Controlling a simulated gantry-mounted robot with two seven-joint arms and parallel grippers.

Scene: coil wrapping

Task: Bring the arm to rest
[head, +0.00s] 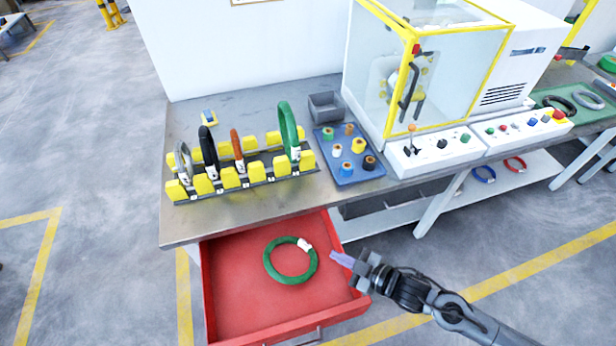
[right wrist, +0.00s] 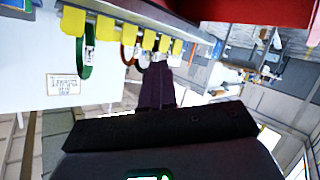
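My right gripper (head: 340,258) is over the right edge of the open red drawer (head: 235,300), its arm coming in from the lower right. In the right wrist view its fingers (right wrist: 158,85) are together, with nothing seen between them. A green coil (head: 290,261) with a white tag lies flat in the drawer, to the left of the gripper and apart from it. Another green coil (head: 289,128) stands upright in the yellow rack (head: 229,180) on the bench; it also shows in the right wrist view (right wrist: 85,57). My left gripper is not in view.
The rack also holds grey (head: 183,160), black (head: 208,147) and orange (head: 237,148) coils. A blue tray (head: 349,177) with several spools and a grey bin (head: 325,107) stand beside it. A yellow-framed machine (head: 435,85) stands at the right.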

